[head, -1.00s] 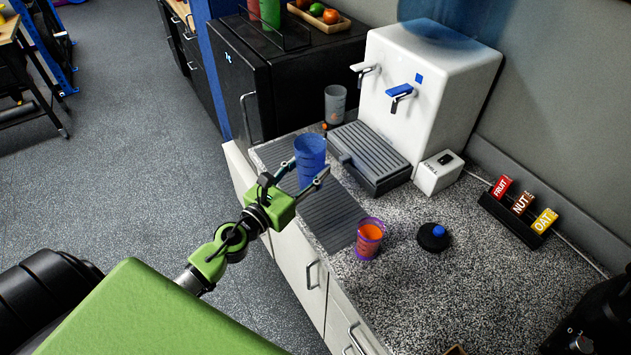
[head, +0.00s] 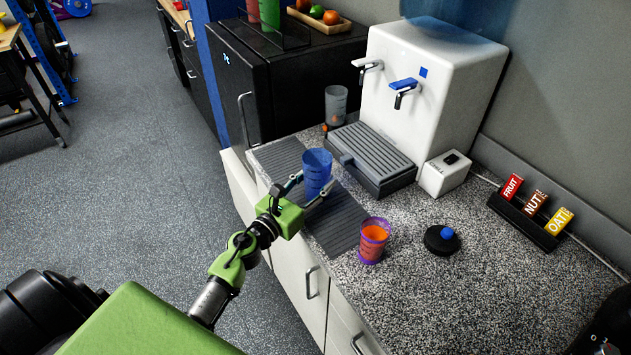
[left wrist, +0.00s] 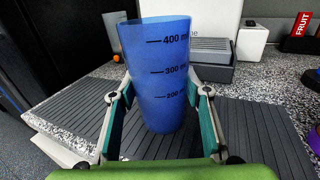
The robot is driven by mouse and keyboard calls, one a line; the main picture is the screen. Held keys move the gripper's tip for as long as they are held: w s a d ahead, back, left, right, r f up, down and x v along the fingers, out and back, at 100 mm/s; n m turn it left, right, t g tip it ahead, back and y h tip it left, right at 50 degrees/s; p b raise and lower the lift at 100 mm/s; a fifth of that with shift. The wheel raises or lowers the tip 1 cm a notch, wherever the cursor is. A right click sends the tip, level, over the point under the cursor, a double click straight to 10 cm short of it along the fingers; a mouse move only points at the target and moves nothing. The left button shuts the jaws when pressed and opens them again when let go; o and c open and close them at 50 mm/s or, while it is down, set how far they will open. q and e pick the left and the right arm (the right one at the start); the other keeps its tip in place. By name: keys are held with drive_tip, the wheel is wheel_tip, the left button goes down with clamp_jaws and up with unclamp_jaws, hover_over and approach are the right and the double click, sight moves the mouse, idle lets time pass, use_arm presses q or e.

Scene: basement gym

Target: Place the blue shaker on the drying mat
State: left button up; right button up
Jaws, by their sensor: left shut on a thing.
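The blue shaker (head: 317,174) is a translucent cup with measuring marks, upright, over the far part of the grey ribbed drying mat (head: 340,228). My left gripper (head: 307,194) is shut on it, one finger on each side. In the left wrist view the shaker (left wrist: 158,70) stands between the two teal-padded fingers (left wrist: 160,112), with the mat (left wrist: 255,125) around and below it. Its base is low over the mat; I cannot tell whether it touches. My right gripper is not in view.
A purple shaker with orange contents (head: 373,241) stands just right of the mat. A black lid with a blue cap (head: 441,239) lies farther right. A grey cup (head: 335,105), a drip tray (head: 372,160) and a white water dispenser (head: 440,80) are behind.

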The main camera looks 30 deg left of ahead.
use_arm(q)
drive_tip(key=o, duration=0.9)
drive_tip(key=shift+f, duration=0.15)
drive_tip(key=shift+c, duration=0.2)
drive_tip(key=o, duration=0.4)
drive_tip(key=shift+o, duration=0.2)
drive_tip(key=shift+s, duration=0.1)
drive_tip(key=s+a+b, duration=0.1)
drive_tip(key=s+b, duration=0.2)
drive_tip(key=s, duration=0.8)
drive_tip(key=shift+s+a+r, duration=0.2)
drive_tip(key=shift+s+a, duration=0.1)
drive_tip(key=shift+s, duration=0.05)
